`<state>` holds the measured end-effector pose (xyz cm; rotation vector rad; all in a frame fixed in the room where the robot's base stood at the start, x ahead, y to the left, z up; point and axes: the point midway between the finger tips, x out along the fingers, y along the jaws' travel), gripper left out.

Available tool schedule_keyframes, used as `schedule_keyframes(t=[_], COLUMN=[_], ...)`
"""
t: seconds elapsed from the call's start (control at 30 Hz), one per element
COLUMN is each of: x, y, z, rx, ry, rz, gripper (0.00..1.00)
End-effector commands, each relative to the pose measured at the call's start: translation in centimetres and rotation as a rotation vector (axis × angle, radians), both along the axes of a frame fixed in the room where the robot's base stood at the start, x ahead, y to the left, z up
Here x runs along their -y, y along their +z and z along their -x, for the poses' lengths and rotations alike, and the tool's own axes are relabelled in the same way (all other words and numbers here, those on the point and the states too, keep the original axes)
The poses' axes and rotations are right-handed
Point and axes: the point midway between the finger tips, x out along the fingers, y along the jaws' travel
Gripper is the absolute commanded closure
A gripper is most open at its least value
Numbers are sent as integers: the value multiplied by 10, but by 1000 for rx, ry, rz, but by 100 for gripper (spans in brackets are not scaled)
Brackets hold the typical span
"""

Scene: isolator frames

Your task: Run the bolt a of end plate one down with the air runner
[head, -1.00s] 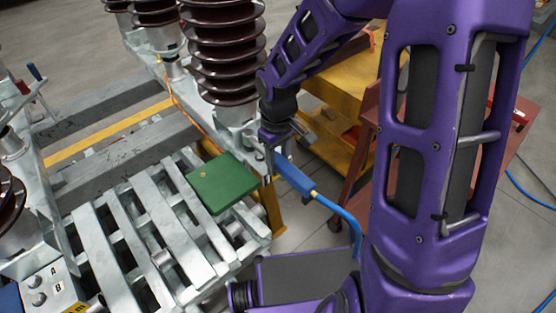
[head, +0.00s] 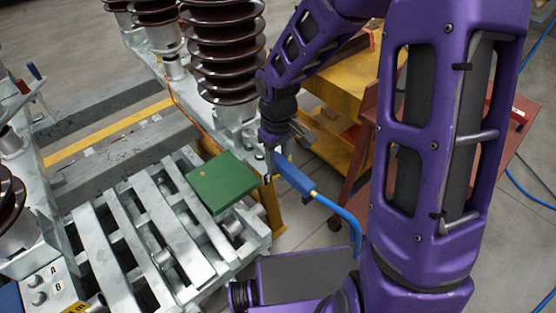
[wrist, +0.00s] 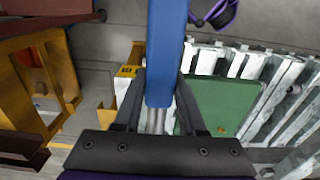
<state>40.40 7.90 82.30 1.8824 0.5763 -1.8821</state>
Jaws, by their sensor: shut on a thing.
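The air runner (head: 295,178) is a blue cylinder with a blue hose at its lower right end, beside the green plate. In the wrist view the runner (wrist: 166,50) runs down the middle, with a grey metal part between the fingers. My gripper (head: 272,160) is shut on the runner; the dark fingers (wrist: 160,97) close around it. Two round bolt heads (head: 36,282) sit on a light plate marked A and B at the lower left, well apart from the runner. I cannot tell whether this is end plate one. The runner's working end and any bolt under it are hidden.
A green plate (head: 222,182) lies on the grey slatted frame (head: 130,240) left of the runner. A brown ribbed insulator (head: 225,60) stands behind. A yellow cart (head: 340,85) and a dark red stand (head: 358,165) are to the right.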

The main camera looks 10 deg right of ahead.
Motion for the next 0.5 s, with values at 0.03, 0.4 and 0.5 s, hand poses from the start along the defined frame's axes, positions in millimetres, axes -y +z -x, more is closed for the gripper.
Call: schedule_keyframes(t=[0.03, 0.4, 0.5], x=[0, 0, 0], y=[0, 19, 26], z=[0, 0, -1], rx=[-1, 1, 2], ry=[-1, -1, -2], rz=[-1, -1, -1], gripper=[100, 100, 100])
